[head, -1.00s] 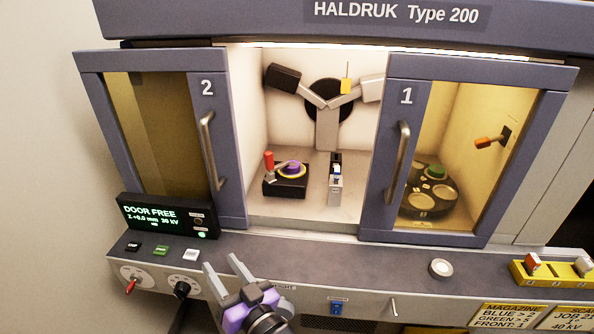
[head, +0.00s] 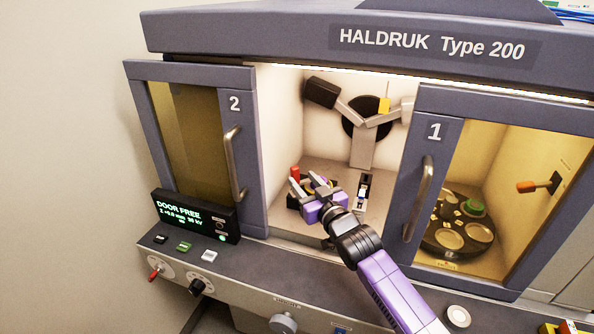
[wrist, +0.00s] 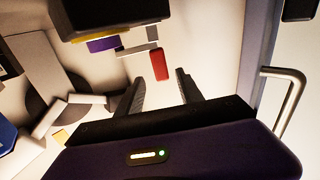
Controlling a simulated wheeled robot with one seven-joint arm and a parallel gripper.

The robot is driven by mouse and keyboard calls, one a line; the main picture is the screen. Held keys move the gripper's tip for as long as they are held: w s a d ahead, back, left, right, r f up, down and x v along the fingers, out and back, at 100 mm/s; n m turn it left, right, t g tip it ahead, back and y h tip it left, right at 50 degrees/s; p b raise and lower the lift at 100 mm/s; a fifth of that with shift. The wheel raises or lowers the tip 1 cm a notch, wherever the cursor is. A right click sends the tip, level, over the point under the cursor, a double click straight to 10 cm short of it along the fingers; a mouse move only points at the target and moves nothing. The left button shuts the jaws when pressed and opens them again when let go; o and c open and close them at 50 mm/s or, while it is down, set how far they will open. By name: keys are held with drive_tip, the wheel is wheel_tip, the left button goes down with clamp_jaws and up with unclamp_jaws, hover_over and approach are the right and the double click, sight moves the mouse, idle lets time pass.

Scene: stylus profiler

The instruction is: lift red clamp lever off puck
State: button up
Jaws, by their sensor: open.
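The red clamp lever (head: 295,173) stands at the left of the black fixture in the open chamber. In the wrist view its red handle (wrist: 160,64) is in line with the gap between my fingers, close to the fingertips; I cannot tell whether it touches them. My gripper (head: 304,181) is open and reaches into the chamber over the fixture, hiding most of it.
Door 2 (head: 247,140) and door 1 (head: 437,180) flank the chamber opening, each with a bar handle. A small slide-like unit (head: 363,190) stands right of the fixture. A Y-shaped bracket (head: 362,145) is behind. The "DOOR FREE" display (head: 185,213) is at left.

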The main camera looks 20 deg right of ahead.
sight(296, 174)
drive_tip(key=shift+w+a, duration=0.2)
drive_tip(key=shift+w, duration=0.75)
drive_tip(key=shift+w+a, duration=0.2)
drive_tip(key=shift+w, duration=0.75)
drive_tip(key=shift+w+a, duration=0.2)
drive_tip(key=shift+w, duration=0.75)
clamp_jaws()
